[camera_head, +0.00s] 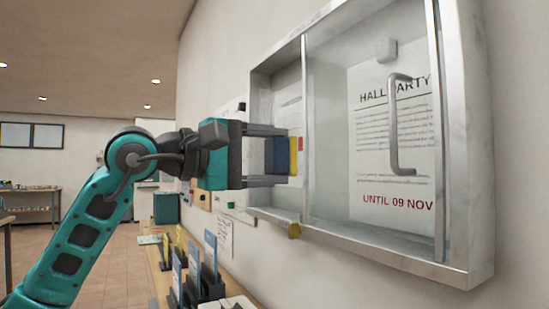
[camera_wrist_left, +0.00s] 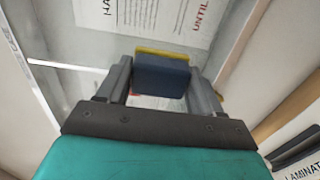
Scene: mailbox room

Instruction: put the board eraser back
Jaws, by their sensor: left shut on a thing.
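The board eraser (camera_head: 284,156) is a dark blue block with a yellow layer along one side. My left gripper (camera_head: 275,156) is shut on it, one finger above and one below in the head view. The gripper holds it in front of the left part of the wall display case (camera_head: 377,250). In the left wrist view the eraser (camera_wrist_left: 162,77) sits between the two fingers (camera_wrist_left: 158,88), yellow edge away from me. I cannot tell whether it touches anything inside the case. My right gripper is not in view.
The case has a metal frame, a clear panel with a grey handle (camera_head: 396,125), and a notice (camera_head: 370,185) reading "HALL PARTY". Below, a wooden counter (camera_head: 160,275) carries upright blue and yellow holders (camera_head: 195,265).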

